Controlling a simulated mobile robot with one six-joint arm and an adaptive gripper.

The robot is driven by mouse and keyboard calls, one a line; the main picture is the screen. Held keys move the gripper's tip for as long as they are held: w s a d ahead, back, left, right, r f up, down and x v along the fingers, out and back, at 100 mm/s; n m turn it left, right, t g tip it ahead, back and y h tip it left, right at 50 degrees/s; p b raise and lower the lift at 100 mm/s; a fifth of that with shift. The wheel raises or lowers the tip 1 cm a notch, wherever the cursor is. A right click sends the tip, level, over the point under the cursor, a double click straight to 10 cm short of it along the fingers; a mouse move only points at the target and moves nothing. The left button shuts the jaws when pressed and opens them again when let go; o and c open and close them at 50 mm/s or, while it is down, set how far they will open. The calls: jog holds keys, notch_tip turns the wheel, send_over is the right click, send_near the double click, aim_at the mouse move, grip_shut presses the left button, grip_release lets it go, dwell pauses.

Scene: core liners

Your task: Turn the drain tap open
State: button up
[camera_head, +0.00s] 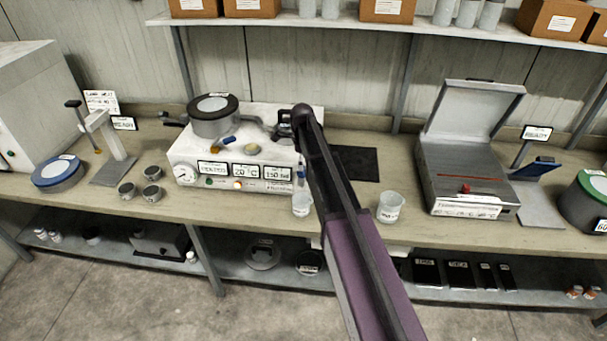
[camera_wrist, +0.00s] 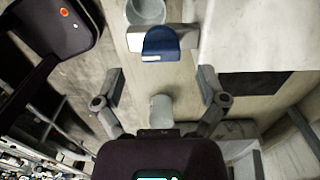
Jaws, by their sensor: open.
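The drain tap, with a blue handle (camera_head: 301,172), is on the right front of the white bath unit (camera_head: 185,155), above a small clear cup (camera_head: 302,205). In the wrist view a blue handle (camera_wrist: 160,43) on a pale fitting lies ahead of my fingertips, roughly centred between them. My gripper (camera_wrist: 161,82) is open, its two fingers spread, with nothing held. In the head view my gripper (camera_head: 287,128) is above the right end of the unit, partly hidden by my arm.
Another cup (camera_head: 390,208) stands right of my arm, near a dark mat (camera_head: 357,163). A grey box with a raised lid (camera_head: 468,170) is at right. In the wrist view a cup (camera_wrist: 160,108) shows between my fingers.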

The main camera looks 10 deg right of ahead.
jog(key=shift+f+b, duration=1.6)
jog(key=shift+f, duration=0.25)
jog(key=shift+c, duration=0.2)
jog(key=c, duration=1.1)
jog(key=shift+d, duration=0.2)
jog(key=shift+a, duration=0.1)
